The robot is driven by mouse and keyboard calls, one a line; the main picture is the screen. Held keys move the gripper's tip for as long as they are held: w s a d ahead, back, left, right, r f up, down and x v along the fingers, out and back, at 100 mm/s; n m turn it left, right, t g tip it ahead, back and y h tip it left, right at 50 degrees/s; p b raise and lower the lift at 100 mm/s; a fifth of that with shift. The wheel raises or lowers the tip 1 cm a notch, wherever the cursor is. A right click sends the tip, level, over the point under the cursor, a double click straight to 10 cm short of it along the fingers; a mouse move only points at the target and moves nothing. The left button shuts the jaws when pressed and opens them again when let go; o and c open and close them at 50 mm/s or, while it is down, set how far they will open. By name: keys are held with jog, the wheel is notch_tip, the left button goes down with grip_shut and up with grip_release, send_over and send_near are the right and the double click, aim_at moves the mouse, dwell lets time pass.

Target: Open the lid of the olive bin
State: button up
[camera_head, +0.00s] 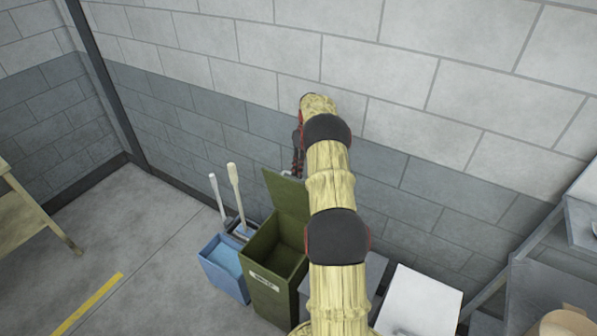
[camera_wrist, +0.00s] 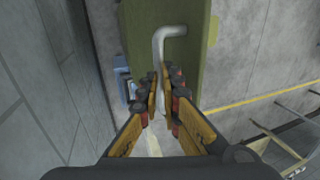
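The olive bin (camera_head: 268,282) stands on the floor by the wall, with a pale label on its front. Its lid (camera_head: 287,194) is raised to about upright, and the dark inside of the bin shows. In the wrist view the lid (camera_wrist: 180,75) fills the upper middle, with a grey bent bar handle (camera_wrist: 158,45) on it. My gripper (camera_wrist: 160,90) has its fingers close on both sides of the handle and appears shut on it. In the head view my gripper (camera_head: 298,155) is behind the raised lid, partly hidden by my arm.
A blue bin (camera_head: 224,268) stands left of the olive bin, with two pale-handled tools (camera_head: 234,190) behind it. Grey and white bins (camera_head: 420,300) stand to the right. The block wall (camera_head: 230,120) is close behind.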

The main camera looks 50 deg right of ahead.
jog(key=shift+o, duration=1.2)
jog(key=x, duration=0.3)
jog(key=shift+s, duration=0.3)
jog(key=shift+o, duration=0.6)
jog(key=shift+w+d+f, duration=0.15)
jog(key=shift+w+d, duration=0.05)
jog(key=shift+d, duration=0.05)
jog(key=shift+o, duration=0.7)
jog(key=shift+w+d, duration=0.2)
jog(key=shift+d, duration=0.05)
jog(key=shift+o, duration=0.4)
jog(key=shift+s+a+r, duration=0.2)
jog(key=shift+a+r, duration=0.05)
jog(key=shift+r, duration=0.25)
jog(key=v, duration=1.2)
jog(key=shift+w+d+f, duration=0.15)
jog(key=shift+w+d, duration=0.1)
jog(key=shift+d, duration=0.05)
